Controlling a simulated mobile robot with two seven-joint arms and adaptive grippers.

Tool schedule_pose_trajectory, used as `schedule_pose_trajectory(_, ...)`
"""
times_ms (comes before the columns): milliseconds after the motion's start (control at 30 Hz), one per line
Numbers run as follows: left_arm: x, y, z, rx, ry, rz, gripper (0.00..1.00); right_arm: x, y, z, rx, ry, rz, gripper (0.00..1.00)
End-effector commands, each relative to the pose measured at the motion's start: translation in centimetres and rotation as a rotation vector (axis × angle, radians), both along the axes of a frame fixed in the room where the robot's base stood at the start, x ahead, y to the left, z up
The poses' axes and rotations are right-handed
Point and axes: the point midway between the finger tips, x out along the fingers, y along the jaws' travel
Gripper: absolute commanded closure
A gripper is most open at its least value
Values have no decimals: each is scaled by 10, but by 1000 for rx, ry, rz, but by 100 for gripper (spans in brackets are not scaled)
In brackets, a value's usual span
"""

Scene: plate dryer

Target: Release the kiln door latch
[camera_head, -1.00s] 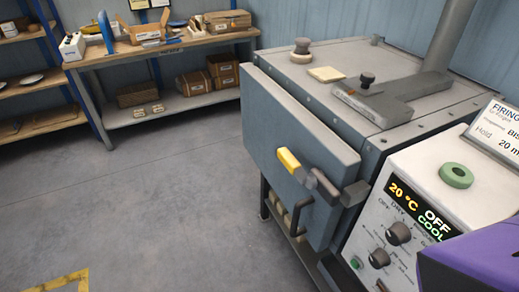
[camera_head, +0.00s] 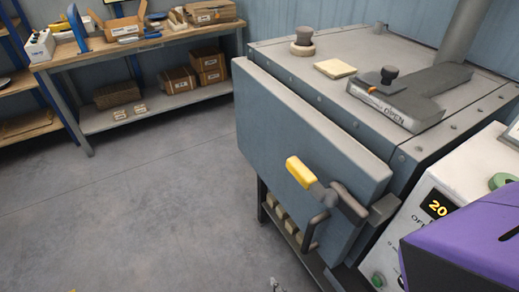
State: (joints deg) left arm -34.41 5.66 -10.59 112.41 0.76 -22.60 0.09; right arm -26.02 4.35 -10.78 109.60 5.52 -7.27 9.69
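The kiln (camera_head: 408,135) stands at the right, with its thick blue-grey door (camera_head: 290,130) on the front. The door sits against the kiln front, with no clear opening. The latch (camera_head: 347,202) is a dark lever near the door's right edge, with a yellow grip (camera_head: 301,172) pointing up and left. Its right end meets a grey block (camera_head: 383,209) at the kiln's corner. A dark bar handle (camera_head: 312,233) is below the latch. A purple part at the lower right appears to be my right arm.
The control box (camera_head: 440,203) stands right of the latch, partly behind the purple part. A cone-like knob (camera_head: 303,41), a pale tile (camera_head: 335,69) and a damper slide (camera_head: 396,98) are on the kiln top. A workbench (camera_head: 150,47) stands behind. The floor left of the door is clear.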

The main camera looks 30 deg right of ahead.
Motion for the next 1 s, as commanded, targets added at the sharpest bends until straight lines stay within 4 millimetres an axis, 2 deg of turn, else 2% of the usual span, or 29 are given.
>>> schedule_pose_trajectory(33, -29, 0, -41, 1, 68, -1, 60, 22, 11, -20, 105, -82, -41, 100)
schedule_pose_trajectory(67, -37, 0, -55, 2, 87, -1, 60, 42, 15, -16, 183, -163, -72, 100)
schedule_pose_trajectory(100, -46, 1, -72, 3, 110, -1, 60, 69, 21, -6, 295, -277, -111, 100)
schedule_pose_trajectory(167, -56, 1, -96, 3, 137, 1, 60, 106, 25, 15, 474, -460, -162, 100)
schedule_pose_trajectory(200, -60, 1, -109, 2, 148, 4, 60, 126, 25, 32, 599, -582, -190, 100)
schedule_pose_trajectory(300, -62, 0, -135, 1, 154, 13, 60, 160, 18, 75, 918, -891, -228, 100)
schedule_pose_trajectory(333, -61, 1, -143, 1, 153, 15, 60, 166, 14, 87, 1017, -984, -231, 100)
schedule_pose_trajectory(400, -57, 2, -159, 4, 148, 18, 60, 171, 2, 110, 1240, -1195, -225, 100)
schedule_pose_trajectory(500, -49, 5, -180, 9, 139, 19, 60, 167, -15, 127, 1525, -1469, -183, 100)
schedule_pose_trajectory(633, -41, 6, -199, 12, 132, 15, 60, 153, -31, 127, 1792, -1749, -98, 100)
schedule_pose_trajectory(800, -34, 5, -210, 10, 125, 13, 60, 140, -39, 119, 1961, -1955, -12, 100)
schedule_pose_trajectory(1000, -34, 6, -208, 12, 124, 15, 60, 136, -40, 120, 1995, -2003, 12, 100)
